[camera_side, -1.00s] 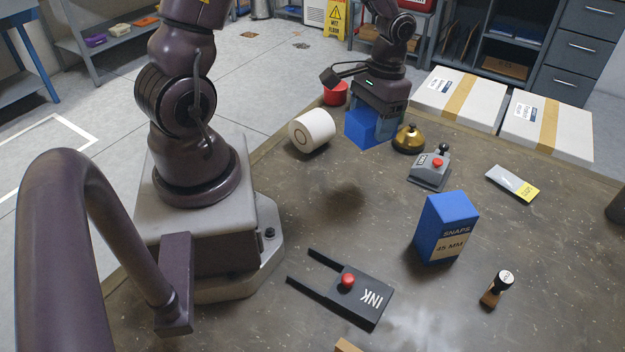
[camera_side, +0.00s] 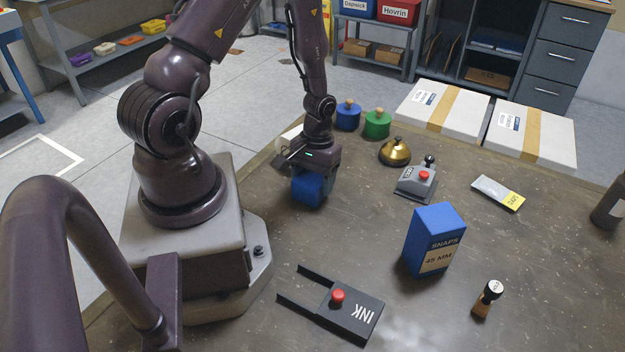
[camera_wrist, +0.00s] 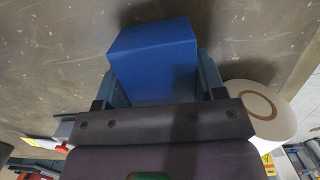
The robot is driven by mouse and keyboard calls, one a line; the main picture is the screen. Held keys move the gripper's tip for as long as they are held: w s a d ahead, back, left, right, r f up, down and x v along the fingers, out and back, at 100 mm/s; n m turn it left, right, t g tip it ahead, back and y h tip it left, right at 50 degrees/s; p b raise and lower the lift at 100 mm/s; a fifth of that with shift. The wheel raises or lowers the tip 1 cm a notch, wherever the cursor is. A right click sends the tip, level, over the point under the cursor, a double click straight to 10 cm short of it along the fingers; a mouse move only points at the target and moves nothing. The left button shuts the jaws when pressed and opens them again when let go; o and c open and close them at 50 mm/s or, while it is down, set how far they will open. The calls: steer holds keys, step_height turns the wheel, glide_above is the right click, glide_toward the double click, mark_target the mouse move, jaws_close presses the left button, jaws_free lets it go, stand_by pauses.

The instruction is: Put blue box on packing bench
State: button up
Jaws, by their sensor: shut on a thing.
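My gripper (camera_side: 311,172) is shut on a plain blue box (camera_side: 307,193). In the wrist view the blue box (camera_wrist: 153,58) sits between the two fingers, with one finger along each side. The box is low over the packing bench (camera_side: 250,225), near its far left edge beside my base. A dark shadow lies close beside it. I cannot tell whether its underside touches the bench. A second blue box (camera_side: 434,240), labelled SNAPS 45 MM, stands upright on the bench to the right, apart from my gripper.
A white roll (camera_wrist: 262,110) is close beside my gripper. Blue (camera_side: 347,119) and green (camera_side: 377,126) knobbed cylinders and a brass bell (camera_side: 395,152) stand behind. The middle bench is clear.

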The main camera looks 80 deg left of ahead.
steer(key=shift+f, duration=0.2)
steer(key=o, duration=1.1)
steer(key=shift+f, duration=0.1)
steer(key=r, duration=0.7)
steer(key=w+a+r, duration=0.1)
steer(key=r, duration=0.3)
steer(key=shift+w+a+r, duration=0.1)
steer(key=d+r+m+t, duration=0.1)
steer(key=d+r, duration=0.1)
steer(key=r, duration=0.3)
steer(key=d+r+m+t+y, duration=0.1)
steer(key=d+r+m, duration=0.1)
steer(key=r, duration=0.3)
steer(key=d+r+m+t+y, duration=0.1)
steer(key=d+r, duration=0.2)
steer(key=r, duration=0.2)
steer(key=shift+w+d+m, duration=0.35)
steer(key=shift+m, duration=0.05)
steer(key=shift+o, duration=0.3)
steer(key=s+d+r+m+t, duration=0.3)
steer(key=s+d+r+m, duration=0.1)
steer(key=d+r, duration=0.3)
steer(key=shift+s+r+t+h, duration=0.35)
steer(key=shift+s+t+h, duration=0.05)
steer(key=shift+s, duration=0.4)
